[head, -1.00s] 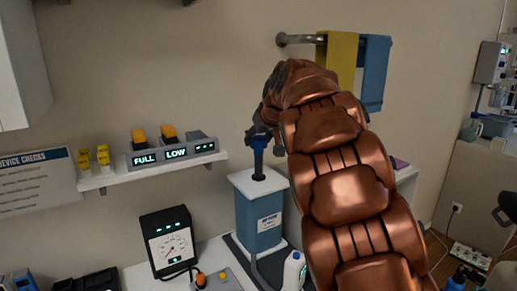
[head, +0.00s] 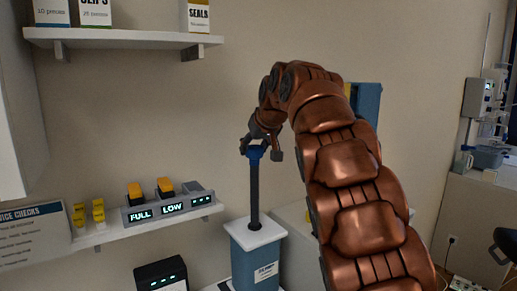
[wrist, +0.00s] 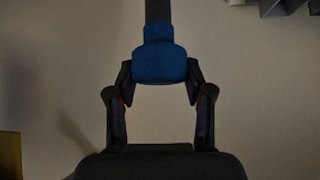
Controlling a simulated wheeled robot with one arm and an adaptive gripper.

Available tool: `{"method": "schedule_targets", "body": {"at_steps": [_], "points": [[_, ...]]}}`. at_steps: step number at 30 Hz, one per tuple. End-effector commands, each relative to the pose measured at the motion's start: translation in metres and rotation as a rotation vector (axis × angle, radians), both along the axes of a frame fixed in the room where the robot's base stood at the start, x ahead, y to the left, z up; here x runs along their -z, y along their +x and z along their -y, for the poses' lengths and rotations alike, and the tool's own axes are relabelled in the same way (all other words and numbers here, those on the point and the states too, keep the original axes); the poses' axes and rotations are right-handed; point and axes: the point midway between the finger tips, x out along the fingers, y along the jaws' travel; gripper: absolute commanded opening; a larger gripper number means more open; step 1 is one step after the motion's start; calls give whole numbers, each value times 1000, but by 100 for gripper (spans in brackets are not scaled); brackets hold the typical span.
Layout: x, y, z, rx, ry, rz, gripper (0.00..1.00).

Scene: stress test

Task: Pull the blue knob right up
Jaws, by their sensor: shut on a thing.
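The blue knob (head: 255,153) sits on top of a long dark rod (head: 254,195). The rod stands upright out of the white lid (head: 254,232) of a blue box (head: 252,264). My gripper (head: 262,146) is at the knob, above the box, and is shut on it. In the wrist view the knob (wrist: 160,63) lies between the two fingertips of my gripper (wrist: 160,78), with the rod running away behind it. The bottom of the box is out of view in the head view.
A shelf (head: 150,226) with FULL and LOW displays is left of the rod. A higher shelf (head: 120,38) holds boxes. A dark meter (head: 161,275) stands at the lower left. The wall around the rod is bare.

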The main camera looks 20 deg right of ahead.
Motion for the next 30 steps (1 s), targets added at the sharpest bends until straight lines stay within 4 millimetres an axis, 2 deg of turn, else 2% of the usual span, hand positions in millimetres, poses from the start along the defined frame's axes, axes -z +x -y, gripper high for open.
{"method": "schedule_targets", "body": {"at_steps": [1, 8, 9, 15, 25, 30], "points": [[-7, 0, 0, 1, 0, 16, 0], [-10, 0, 0, 2, 0, 22, 0], [-10, 1, 0, 2, 1, 23, 55], [-7, 0, 0, 1, 0, 16, 75], [-5, 0, 0, 0, 0, 11, 78], [-13, -8, 0, -1, 0, 10, 78]]}}
